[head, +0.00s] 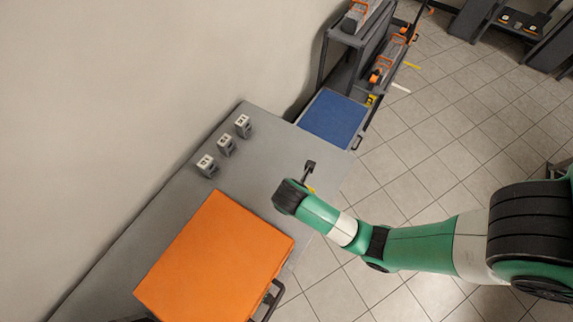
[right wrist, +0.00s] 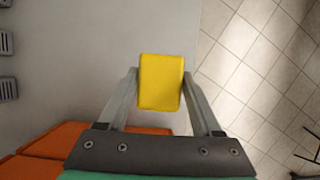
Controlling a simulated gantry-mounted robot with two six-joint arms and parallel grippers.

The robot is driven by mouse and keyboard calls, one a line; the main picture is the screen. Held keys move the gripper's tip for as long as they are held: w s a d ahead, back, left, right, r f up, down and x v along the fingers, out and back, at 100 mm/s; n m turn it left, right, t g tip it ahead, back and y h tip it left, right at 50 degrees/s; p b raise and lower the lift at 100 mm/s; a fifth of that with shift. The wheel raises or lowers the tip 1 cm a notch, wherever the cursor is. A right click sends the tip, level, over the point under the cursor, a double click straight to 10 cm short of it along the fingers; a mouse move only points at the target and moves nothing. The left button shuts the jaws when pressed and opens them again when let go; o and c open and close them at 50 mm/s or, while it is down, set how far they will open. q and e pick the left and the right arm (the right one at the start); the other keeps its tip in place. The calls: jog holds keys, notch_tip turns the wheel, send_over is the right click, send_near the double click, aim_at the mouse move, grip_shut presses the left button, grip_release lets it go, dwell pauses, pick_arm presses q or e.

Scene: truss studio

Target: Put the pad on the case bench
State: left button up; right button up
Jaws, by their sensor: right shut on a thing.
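A yellow pad (right wrist: 161,84) is between the fingers of my right gripper (right wrist: 160,78), which is shut on it. In the head view only a sliver of the pad (head: 311,189) shows beside my wrist. The grey bench (head: 262,150) bears a large orange case (head: 215,258). In the head view the pad appears over the bench near its right edge, up and to the right of the case. In the right wrist view the bench's bare grey top (right wrist: 90,45) lies behind and left of the pad. The height of the pad above the bench is unclear. My left gripper is not in view.
Three small grey blocks with markings (head: 226,145) stand along the bench's wall side. A cart with a blue top (head: 334,118) adjoins the bench's far end. Tiled floor (head: 420,150) lies to the right. Bare bench top lies between the blocks and my wrist.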

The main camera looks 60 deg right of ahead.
jog(key=d+f+b, duration=0.1)
jog(key=w+d+f+b, duration=0.1)
jog(key=shift+w+d+f, duration=0.15)
jog(key=shift+d+f, duration=0.15)
jog(key=w+d+f, duration=0.2)
jog(key=d, duration=0.2)
jog(key=b, duration=0.2)
send_near(301, 176)
jog(key=shift+s+d+f, duration=0.2)
jog(key=shift+d+f, duration=0.25)
jog(key=shift+s+d+f, duration=0.2)
jog(key=shift+d+f, duration=0.25)
jog(key=shift+w+d+f, duration=0.1)
jog(key=shift+w+d, duration=0.05)
jog(key=shift+d+f+b, duration=0.15)
jog(key=shift+f+b, duration=0.2)
notch_tip(301, 176, down, 3)
jog(key=shift+r+b, duration=0.1)
jog(key=shift+b, duration=0.6)
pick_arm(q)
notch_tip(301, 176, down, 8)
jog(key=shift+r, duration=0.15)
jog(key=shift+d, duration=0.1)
